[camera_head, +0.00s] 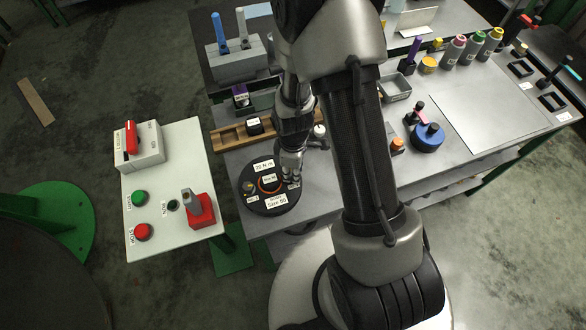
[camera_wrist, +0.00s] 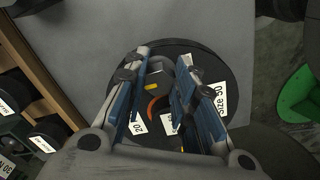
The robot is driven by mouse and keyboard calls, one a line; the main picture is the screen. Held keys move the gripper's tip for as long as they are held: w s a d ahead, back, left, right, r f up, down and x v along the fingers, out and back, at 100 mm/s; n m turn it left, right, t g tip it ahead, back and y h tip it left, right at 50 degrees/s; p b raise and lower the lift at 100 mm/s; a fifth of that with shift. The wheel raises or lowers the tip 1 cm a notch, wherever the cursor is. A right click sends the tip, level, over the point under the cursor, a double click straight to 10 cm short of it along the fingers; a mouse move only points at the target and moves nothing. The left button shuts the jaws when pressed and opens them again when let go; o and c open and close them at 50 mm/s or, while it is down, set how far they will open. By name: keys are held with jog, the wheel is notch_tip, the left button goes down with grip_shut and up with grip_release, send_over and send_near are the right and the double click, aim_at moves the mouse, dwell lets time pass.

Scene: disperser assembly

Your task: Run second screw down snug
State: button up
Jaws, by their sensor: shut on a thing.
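The round black disperser part (camera_head: 268,206) lies flat near the table's left front corner, with white labels and an orange ring in its middle. One brass-coloured screw (camera_head: 249,187) stands at its left side. My gripper (camera_head: 292,178) points down at the disc's right side. In the wrist view my gripper (camera_wrist: 160,62) has its blue-padded fingers over the black disc (camera_wrist: 215,73). It is shut on a small grey piece, taken to be the second screw, mostly hidden between the fingertips. I cannot tell how deep it sits. The orange ring (camera_wrist: 155,103) shows between the fingers.
A wooden rack (camera_head: 229,137) with black labelled parts lies behind the disc. A white control panel (camera_head: 166,190) with green and red buttons stands to the left, close to the table. A blue round part (camera_head: 428,138) stands to the right, beyond my arm.

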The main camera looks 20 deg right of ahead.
jog(key=shift+m, duration=0.4)
jog(key=shift+c, duration=0.4)
jog(key=m, duration=0.2)
jog(key=shift+m+b, duration=0.35)
jog(key=shift+m, duration=0.05)
jog(key=m, duration=0.4)
jog(key=shift+s+a+b, duration=0.1)
jog(key=shift+a+b, duration=0.05)
jog(key=shift+b, duration=0.2)
jog(key=m, duration=0.4)
jog(key=shift+a, duration=0.1)
jog(key=shift+a+m+b, duration=0.1)
jog(key=shift+m+b, duration=0.25)
jog(key=shift+m, duration=1.35)
jog(key=o, duration=1.1)
jog(key=shift+c, duration=0.2)
